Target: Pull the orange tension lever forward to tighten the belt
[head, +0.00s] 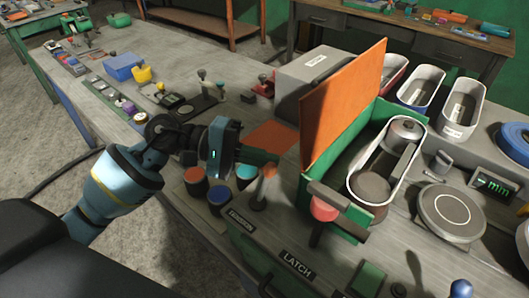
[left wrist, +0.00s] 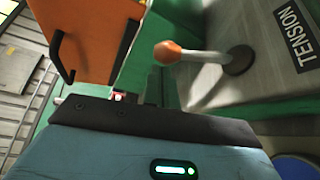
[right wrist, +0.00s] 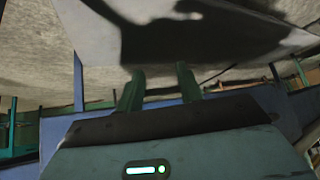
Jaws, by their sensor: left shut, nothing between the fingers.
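The tension lever has an orange tip (head: 269,171) and a grey shaft rising from a dark round base, behind the TENSION label (head: 241,220). It leans away from the label. In the left wrist view its orange tip (left wrist: 168,52) lies just right of the green fingers. My left gripper (head: 274,160) is shut and empty. Its fingertips are close to the orange tip, on the side away from the label. I cannot tell whether they touch it. My right gripper (right wrist: 160,72) shows only in the right wrist view, with its fingers apart and nothing between them.
A red-knobbed lever (head: 323,208) stands to the right, by the LATCH label (head: 296,264). An upright orange panel (head: 343,105) and a green box (head: 322,190) stand behind it.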

